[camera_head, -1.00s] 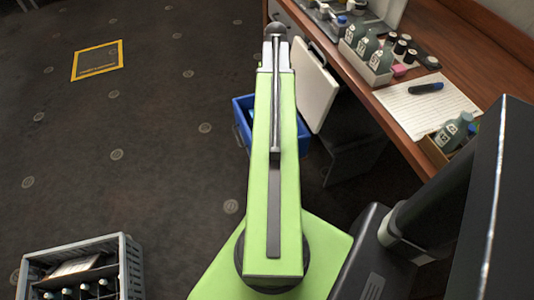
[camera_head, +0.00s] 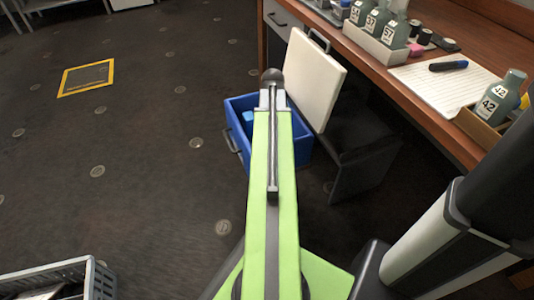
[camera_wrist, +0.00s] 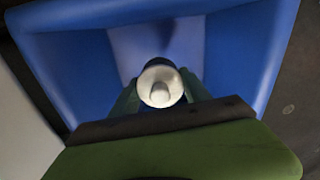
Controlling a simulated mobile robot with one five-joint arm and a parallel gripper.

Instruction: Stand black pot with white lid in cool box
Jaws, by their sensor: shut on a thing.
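The black pot with white lid (camera_wrist: 160,86) is between the fingers of my gripper (camera_wrist: 160,97) in the wrist view. Its white round lid faces the camera, and little of its dark body shows. The gripper is shut on it. Both are over or inside the blue cool box (camera_wrist: 70,65), whose walls surround them in the wrist view. I cannot tell whether the pot touches the floor of the box. In the head view the cool box (camera_head: 234,140) stands on the floor with its white lid (camera_head: 310,80) open to the right. My arm hides the gripper and pot there.
A wooden bench (camera_head: 420,105) with bottles and paper stands at right. A dark stand (camera_head: 360,160) is beside the box. A grey crate (camera_head: 95,280) is at lower left. The floor at left is clear.

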